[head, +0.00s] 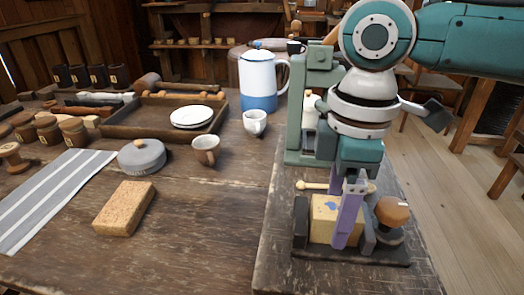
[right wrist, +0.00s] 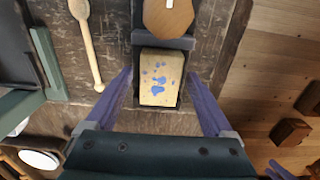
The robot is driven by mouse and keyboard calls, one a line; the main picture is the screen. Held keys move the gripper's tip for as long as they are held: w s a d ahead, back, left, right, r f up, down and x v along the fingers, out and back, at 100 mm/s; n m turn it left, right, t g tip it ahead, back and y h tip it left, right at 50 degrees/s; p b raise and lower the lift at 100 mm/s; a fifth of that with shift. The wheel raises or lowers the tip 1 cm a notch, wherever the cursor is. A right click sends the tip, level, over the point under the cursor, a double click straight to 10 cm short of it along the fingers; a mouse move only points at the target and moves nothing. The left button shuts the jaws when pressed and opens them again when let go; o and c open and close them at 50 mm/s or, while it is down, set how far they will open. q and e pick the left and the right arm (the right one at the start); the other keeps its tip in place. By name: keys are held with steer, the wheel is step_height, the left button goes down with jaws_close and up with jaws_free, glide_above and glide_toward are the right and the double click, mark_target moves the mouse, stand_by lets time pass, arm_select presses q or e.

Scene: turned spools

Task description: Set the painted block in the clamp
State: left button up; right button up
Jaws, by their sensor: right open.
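The painted block (head: 322,212), pale wood with blue blotches, sits between the dark jaws of the clamp (head: 300,222). The clamp has an orange-brown wooden knob (head: 392,211). In the right wrist view the block (right wrist: 160,84) lies in the clamp's slot, close against the jaw (right wrist: 163,41) on the knob side; I cannot tell whether it is gripped tight. My right gripper (right wrist: 160,75) is open, its purple fingers on either side of the block with gaps. In the head view the near finger covers part of the block.
A wooden spoon (right wrist: 88,45) lies beside the clamp. A green stand (head: 312,110) rises behind it.

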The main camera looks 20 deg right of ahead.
mark_target(337, 207)
steer(key=shift+r, duration=0.1)
step_height(337, 207, up, 12)
steer(key=p, duration=0.3)
steer(key=s+a+f+m+t+y, duration=0.1)
steer(key=s+a+f, duration=0.2)
steer(key=a+f, duration=0.15)
steer(key=s+a+f+m+t+y, duration=0.1)
steer(key=s+a+f+y, duration=0.1)
steer(key=s+a+f, duration=0.3)
steer(key=s+d+f+m+t+h, duration=0.1)
steer(key=s+d+m+h, duration=0.1)
steer(key=s+d+m, duration=0.4)
steer(key=shift+s+d+m+t+h, duration=0.2)
steer(key=shift+s+m+t+h, duration=0.15)
steer(key=shift+s+m, duration=0.6)
